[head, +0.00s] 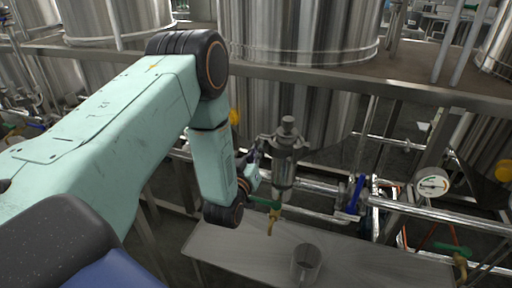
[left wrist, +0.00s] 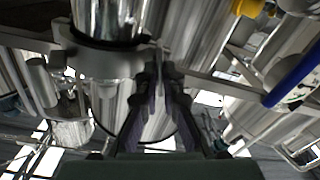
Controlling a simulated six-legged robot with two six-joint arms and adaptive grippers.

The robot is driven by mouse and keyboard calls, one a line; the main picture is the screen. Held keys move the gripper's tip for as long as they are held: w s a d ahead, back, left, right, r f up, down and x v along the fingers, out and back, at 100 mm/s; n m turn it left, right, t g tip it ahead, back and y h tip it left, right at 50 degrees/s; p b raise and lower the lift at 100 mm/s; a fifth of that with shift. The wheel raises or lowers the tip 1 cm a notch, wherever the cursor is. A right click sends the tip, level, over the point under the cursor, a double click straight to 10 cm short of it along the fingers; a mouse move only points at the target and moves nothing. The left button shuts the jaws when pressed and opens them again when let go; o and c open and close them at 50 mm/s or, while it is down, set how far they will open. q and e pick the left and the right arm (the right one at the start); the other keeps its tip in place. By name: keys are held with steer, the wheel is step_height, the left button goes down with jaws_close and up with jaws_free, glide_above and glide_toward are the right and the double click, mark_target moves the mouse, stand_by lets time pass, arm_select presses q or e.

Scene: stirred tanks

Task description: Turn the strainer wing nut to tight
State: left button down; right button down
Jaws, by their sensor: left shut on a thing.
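The strainer (head: 284,172) is an upright grey metal cylinder with a clamped lid and a knob on top, set in the pipework right of centre in the head view. Its clamp band (left wrist: 100,63) shows large at the upper left of the left wrist view. My left gripper (head: 256,156) is at the left side of the strainer's clamp. In the left wrist view the gripper's dark fingers (left wrist: 160,75) are closed at the clamp's end, on the wing nut. The fingers hide most of the nut, so its angle cannot be told. My right gripper is in neither view.
A clear cup (head: 305,265) stands on a grey metal bench (head: 222,252) below the strainer. A small green-handled tap (head: 272,212), a blue valve handle (head: 355,193) and a round gauge (head: 432,185) are nearby. A steel frame rail (head: 420,94) and large tanks stand behind.

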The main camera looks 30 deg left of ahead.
arm_select(q)
steer(key=shift+d+f+m+p, duration=0.15)
steer(key=shift+m+p, duration=0.6)
steer(key=shift+m, duration=0.95)
steer(key=shift+s, duration=0.1)
steer(key=c, duration=1.5)
jaws_free()
steer(key=v, duration=0.7)
steer(key=shift+s, duration=0.15)
